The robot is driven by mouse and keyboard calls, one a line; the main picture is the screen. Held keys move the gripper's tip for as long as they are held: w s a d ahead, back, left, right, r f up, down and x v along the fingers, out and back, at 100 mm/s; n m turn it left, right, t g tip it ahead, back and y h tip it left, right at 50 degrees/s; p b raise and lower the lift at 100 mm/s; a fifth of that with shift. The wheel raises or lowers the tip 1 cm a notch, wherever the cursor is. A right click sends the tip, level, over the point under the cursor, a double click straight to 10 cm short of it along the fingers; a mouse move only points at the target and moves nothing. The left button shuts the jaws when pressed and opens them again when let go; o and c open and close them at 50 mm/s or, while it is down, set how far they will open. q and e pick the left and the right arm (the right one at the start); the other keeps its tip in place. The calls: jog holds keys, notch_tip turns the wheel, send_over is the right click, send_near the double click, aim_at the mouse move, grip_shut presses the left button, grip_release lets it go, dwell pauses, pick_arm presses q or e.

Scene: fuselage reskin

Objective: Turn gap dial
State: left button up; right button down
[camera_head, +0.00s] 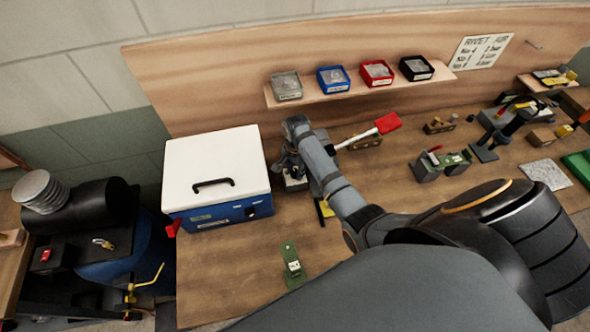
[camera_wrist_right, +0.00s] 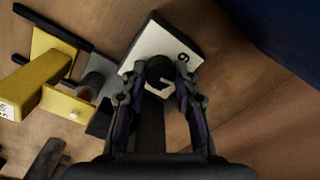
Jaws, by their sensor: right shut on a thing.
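The gap dial is a dark round knob (camera_wrist_right: 160,70) on a white square plate (camera_wrist_right: 190,50) with a black mark like a 9 near its edge, in the right wrist view. My right gripper (camera_wrist_right: 161,80) is shut on the knob, with a fingertip on each side of it. In the head view the right gripper (camera_head: 291,164) is beside the blue and white box, over a small device (camera_head: 295,184), and my arm hides much of it. My left gripper is not in view.
A white-lidded blue box (camera_head: 215,170) stands close left of the gripper. A red-ended tool with a white shaft (camera_head: 388,123) lies to the right. A yellow block (camera_wrist_right: 45,87) is near the dial. A green piece (camera_head: 292,265) lies on the clear front bench.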

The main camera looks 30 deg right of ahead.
aim_at(295, 172)
jog(key=shift+w+r, duration=0.1)
dwell(0.3)
jog(key=c, duration=1)
grip_release()
jog(key=r, duration=1.2)
jog(key=shift+s, duration=0.2)
